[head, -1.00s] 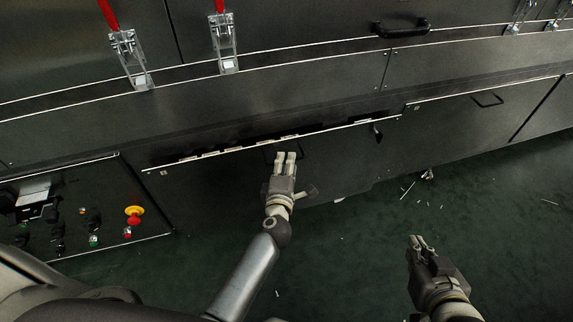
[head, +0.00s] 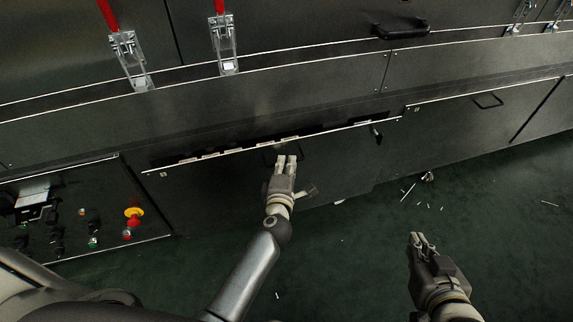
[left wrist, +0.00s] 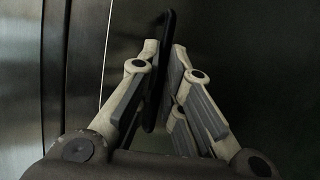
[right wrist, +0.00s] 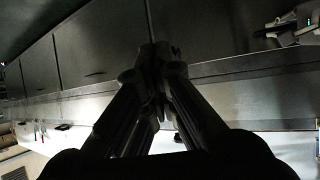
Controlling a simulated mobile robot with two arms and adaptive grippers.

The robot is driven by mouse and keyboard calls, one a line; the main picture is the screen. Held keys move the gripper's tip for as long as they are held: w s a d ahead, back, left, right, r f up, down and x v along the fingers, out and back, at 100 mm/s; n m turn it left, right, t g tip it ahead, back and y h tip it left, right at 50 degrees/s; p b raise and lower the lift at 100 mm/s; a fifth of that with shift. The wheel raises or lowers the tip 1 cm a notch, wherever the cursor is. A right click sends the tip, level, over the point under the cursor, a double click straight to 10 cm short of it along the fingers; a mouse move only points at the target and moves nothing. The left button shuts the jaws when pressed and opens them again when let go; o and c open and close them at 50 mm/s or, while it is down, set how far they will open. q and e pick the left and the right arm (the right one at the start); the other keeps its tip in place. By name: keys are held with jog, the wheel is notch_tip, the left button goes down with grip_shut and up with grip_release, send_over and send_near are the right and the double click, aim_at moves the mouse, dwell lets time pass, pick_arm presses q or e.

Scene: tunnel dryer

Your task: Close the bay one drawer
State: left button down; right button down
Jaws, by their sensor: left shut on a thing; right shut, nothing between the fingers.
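The bay one drawer, which I take to be the wide dark front panel (head: 215,195), sits low in the machine at the middle of the head view. A dark band and several pale pieces show along its top edge; I cannot tell how far out it stands. My left gripper (head: 286,161) is shut on its black handle (head: 297,148). In the left wrist view the handle (left wrist: 167,30) stands between the fingers (left wrist: 160,75). My right gripper (head: 421,241) is shut and empty above the floor, apart from the drawer.
A control panel (head: 85,205) with a red and yellow stop button (head: 134,214) is left of the drawer. Another low panel with a handle (head: 487,101) is to the right. Red-handled clamps (head: 222,45) sit above. Small scraps (head: 428,177) lie on the otherwise clear green floor (head: 350,265).

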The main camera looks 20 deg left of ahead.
aim_at(282, 153)
pick_arm(q)
jog(key=shift+w, duration=0.1)
